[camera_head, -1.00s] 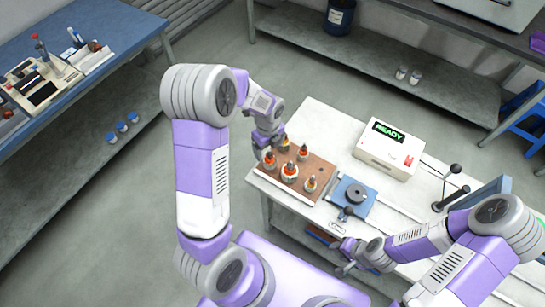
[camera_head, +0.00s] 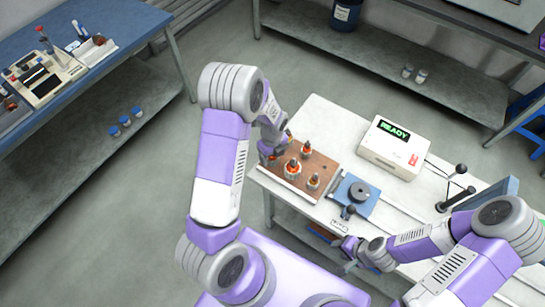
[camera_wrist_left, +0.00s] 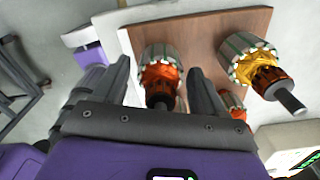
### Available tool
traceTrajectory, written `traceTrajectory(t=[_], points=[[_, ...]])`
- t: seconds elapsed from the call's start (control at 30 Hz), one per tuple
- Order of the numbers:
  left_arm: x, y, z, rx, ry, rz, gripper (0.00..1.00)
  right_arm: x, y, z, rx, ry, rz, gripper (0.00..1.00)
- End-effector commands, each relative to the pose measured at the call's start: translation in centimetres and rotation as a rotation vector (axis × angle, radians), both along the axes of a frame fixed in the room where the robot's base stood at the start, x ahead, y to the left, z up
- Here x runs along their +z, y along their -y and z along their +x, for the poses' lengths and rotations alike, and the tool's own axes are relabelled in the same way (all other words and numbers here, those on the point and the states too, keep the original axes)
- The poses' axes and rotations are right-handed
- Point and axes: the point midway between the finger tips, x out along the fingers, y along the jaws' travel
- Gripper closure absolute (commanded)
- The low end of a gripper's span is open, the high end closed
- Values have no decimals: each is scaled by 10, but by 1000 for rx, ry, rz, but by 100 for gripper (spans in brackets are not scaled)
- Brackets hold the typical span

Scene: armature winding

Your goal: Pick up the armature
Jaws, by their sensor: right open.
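Several armatures with grey cores and orange-copper windings stand on a brown wooden board (camera_head: 325,164); two in plain sight are the front one (camera_head: 292,168) and the right one (camera_head: 313,181). My left gripper (camera_head: 272,152) is at the board's left end and hides part of that end. In the left wrist view, its two fingers are apart, with one armature (camera_wrist_left: 160,72) showing between them; I cannot tell whether they touch it. Another armature (camera_wrist_left: 258,66) is to the right, and one (camera_wrist_left: 232,103) is partly hidden by a finger. My right gripper (camera_head: 346,246) is open near the table's front edge.
A blue plate (camera_head: 350,205) with a dark round fixture (camera_head: 359,191) lies right of the board. A white box (camera_head: 394,148) reading READY stands behind it. A dark post with ball ends (camera_head: 458,188) is further right on the white table (camera_head: 318,118).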

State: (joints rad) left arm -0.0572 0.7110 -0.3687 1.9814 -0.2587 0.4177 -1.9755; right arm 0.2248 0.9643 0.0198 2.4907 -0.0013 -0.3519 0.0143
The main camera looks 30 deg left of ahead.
Motion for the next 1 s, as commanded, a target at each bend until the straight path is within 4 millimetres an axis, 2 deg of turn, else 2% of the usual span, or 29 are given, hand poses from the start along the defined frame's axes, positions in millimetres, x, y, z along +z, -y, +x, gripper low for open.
traceTrajectory(t=[0.03, 0.07, 0.4, 0.63, 0.73, 1.0], points=[[0, 0, 0, 0, 0, 0, 37, 0, 0, 0, 0, 0, 0, 57], [0, 0, 0, 0, 0, 0, 42, 0, 0, 0, 0, 0, 0, 57], [0, 0, 0, 0, 0, 0, 93, 0, 0, 0, 0, 0, 0, 57], [2, 0, 1, 0, 2, -1, 93, 0, 0, 0, 0, 0, 0, 57], [11, 0, 1, 0, 4, -1, 93, 1, 0, 0, 0, 0, 0, 57], [64, 0, 1, -1, 6, -1, 93, 7, 0, 0, 0, 0, 0, 57]])
